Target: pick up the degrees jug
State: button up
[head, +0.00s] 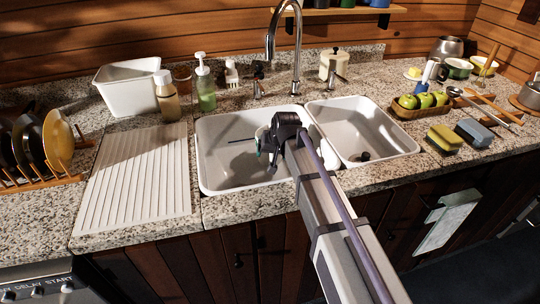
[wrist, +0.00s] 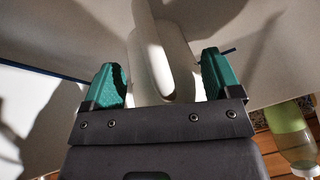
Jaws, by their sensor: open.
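My gripper (head: 268,148) is over the left sink basin (head: 222,165), with its green fingers spread apart. In the wrist view my gripper (wrist: 165,80) has a smooth, pale, elongated part (wrist: 160,50) between the two fingers. It looks like a handle, perhaps the jug's, but I cannot tell if either finger touches it. A pale curved edge (head: 262,134) shows beside the gripper in the head view. It may be part of the jug; my gripper and arm hide the rest.
A green soap bottle (head: 205,88), white tub (head: 130,85) and brown bottle (head: 166,100) stand behind left. The right basin (head: 365,125) looks empty; the ribbed drainboard (head: 140,175) is clear.

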jog(key=shift+w+f, duration=0.1)
jog(key=shift+f, duration=0.25)
grip_shut()
dwell(0.5)
